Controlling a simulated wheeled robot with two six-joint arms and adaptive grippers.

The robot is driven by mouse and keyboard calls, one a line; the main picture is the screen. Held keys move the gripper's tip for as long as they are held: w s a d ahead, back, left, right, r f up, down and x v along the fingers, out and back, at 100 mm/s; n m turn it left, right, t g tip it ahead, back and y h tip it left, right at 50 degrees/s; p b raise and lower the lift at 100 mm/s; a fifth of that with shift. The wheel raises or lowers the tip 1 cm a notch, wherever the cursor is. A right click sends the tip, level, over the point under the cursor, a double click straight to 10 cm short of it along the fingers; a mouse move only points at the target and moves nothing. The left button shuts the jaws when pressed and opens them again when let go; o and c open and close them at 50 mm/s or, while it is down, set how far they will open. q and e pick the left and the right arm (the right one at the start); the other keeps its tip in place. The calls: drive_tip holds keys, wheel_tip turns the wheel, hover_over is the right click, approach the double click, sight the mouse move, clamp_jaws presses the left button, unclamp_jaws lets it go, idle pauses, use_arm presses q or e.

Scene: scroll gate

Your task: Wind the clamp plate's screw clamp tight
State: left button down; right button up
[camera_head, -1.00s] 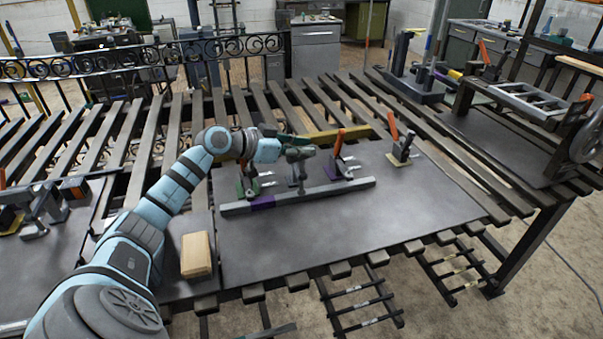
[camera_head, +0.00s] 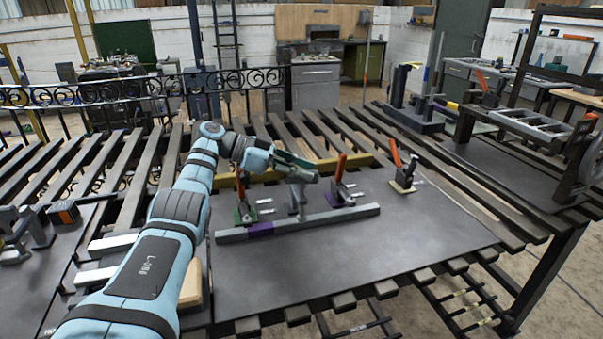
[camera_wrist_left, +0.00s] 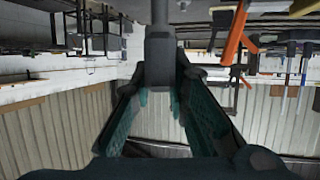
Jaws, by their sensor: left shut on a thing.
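The clamp plate (camera_head: 330,270) is a dark flat sheet on the slatted table. The screw clamp (camera_head: 297,200) stands upright behind a grey bar, its top partly hidden by my left gripper (camera_head: 303,172). That gripper reaches in from the left with its teal fingers roughly level, shut around the top of the clamp. In the left wrist view a grey post (camera_wrist_left: 160,50) sits between the two teal fingers (camera_wrist_left: 160,88). How tight the screw is cannot be told. My right gripper is not in view.
The grey bar (camera_head: 340,216) with a purple section lies in front. Orange-handled toggle clamps (camera_head: 340,183) (camera_head: 402,172) stand to the right, and a green-based clamp (camera_head: 243,208) to the left. A wooden block (camera_head: 191,288) is partly behind my arm. The plate's front is clear.

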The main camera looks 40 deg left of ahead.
use_arm(q)
drive_tip(key=shift+f, duration=0.15)
drive_tip(key=c, duration=1.6)
unclamp_jaws()
drive_tip(key=shift+o, duration=0.2)
